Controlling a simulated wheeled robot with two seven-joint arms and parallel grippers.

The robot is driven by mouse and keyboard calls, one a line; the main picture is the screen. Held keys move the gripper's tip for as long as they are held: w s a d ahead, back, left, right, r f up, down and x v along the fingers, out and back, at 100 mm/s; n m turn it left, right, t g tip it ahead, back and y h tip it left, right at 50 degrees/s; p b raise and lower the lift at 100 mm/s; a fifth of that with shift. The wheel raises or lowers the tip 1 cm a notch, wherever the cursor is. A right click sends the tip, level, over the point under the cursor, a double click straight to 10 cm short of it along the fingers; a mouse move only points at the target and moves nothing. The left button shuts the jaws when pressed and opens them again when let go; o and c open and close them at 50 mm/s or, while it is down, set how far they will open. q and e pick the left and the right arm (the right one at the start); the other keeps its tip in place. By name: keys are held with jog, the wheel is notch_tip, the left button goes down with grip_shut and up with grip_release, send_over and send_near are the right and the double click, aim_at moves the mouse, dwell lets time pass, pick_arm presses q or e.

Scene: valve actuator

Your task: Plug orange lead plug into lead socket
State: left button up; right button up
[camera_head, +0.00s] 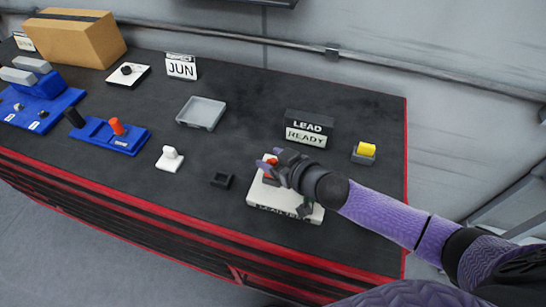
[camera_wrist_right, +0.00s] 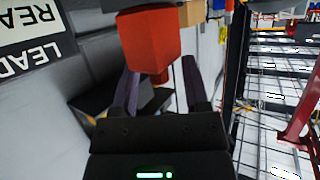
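The orange lead plug (camera_head: 271,162) is at the tips of my right gripper (camera_head: 267,169), over the upper left part of the white lead unit (camera_head: 262,199). In the right wrist view the plug (camera_wrist_right: 151,42) sits between the two purple fingers (camera_wrist_right: 160,85), which close around its sides. A dark block (camera_head: 270,181) shows just below the plug. The gripper hides most of this spot, so I cannot tell whether the plug is inside a socket. My left gripper is not in view.
A black sign (camera_head: 309,124) reading LEAD READY stands behind the unit. A yellow-topped block (camera_head: 366,150) is to the right. A small dark holder (camera_head: 221,180), a white knob piece (camera_head: 170,158), a grey tray (camera_head: 202,112) and a blue unit (camera_head: 126,142) are left.

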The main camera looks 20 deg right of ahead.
jog(key=p+v, duration=0.1)
jog(key=v, duration=0.9)
dwell(0.4)
